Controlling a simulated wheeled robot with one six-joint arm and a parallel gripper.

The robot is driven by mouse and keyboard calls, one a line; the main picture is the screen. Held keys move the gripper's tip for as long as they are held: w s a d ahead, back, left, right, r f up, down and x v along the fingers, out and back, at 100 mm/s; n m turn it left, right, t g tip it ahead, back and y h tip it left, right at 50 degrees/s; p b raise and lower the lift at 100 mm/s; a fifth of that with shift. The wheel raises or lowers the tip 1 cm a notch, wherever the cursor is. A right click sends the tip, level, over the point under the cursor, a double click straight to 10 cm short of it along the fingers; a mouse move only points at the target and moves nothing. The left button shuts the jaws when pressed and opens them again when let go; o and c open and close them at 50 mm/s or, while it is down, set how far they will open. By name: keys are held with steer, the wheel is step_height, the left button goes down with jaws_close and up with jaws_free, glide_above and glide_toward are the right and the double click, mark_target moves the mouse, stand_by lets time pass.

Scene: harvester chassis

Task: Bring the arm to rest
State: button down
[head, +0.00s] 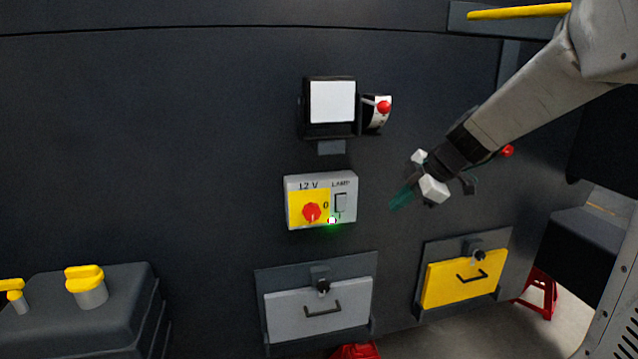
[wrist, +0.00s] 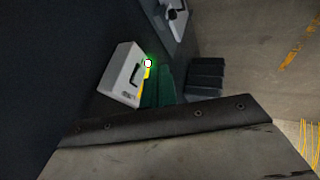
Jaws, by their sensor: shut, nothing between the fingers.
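My arm (head: 530,100) reaches in from the upper right of the head view. My gripper (head: 400,198), with greenish fingertips, is shut and empty. It hangs in front of the dark chassis wall, to the right of the switch box (head: 322,201). The box has a red rotary knob (head: 312,212) on a yellow plate, a grey lamp rocker (head: 341,202) and a lit lamp with a green glow (head: 332,220). The box also shows in the wrist view (wrist: 118,74), turned on its side and apart from the gripper. My arm hides part of a red knob behind it.
A white panel (head: 332,101) with a red-knobbed lever (head: 383,107) sits above the box. A grey drawer (head: 318,312) and a yellow drawer (head: 462,279) are below. A yellow-capped housing (head: 85,300) stands lower left. A yellow rail (head: 518,12) is near the arm, top right.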

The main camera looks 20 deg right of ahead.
steer(key=s+a+m+g+h, duration=0.1)
steer(key=s+a+m, duration=0.2)
steer(key=s, duration=0.6)
steer(key=s+a+m+g+h, duration=0.2)
steer(key=s+m, duration=0.5)
steer(key=s, duration=0.3)
steer(key=s+a+m+g+h, duration=0.1)
steer(key=s+a+m, duration=0.2)
steer(key=s+m, duration=0.3)
steer(key=shift+s+a+f+h, duration=0.3)
steer(key=shift+s+a, duration=0.05)
steer(key=shift+s, duration=1.7)
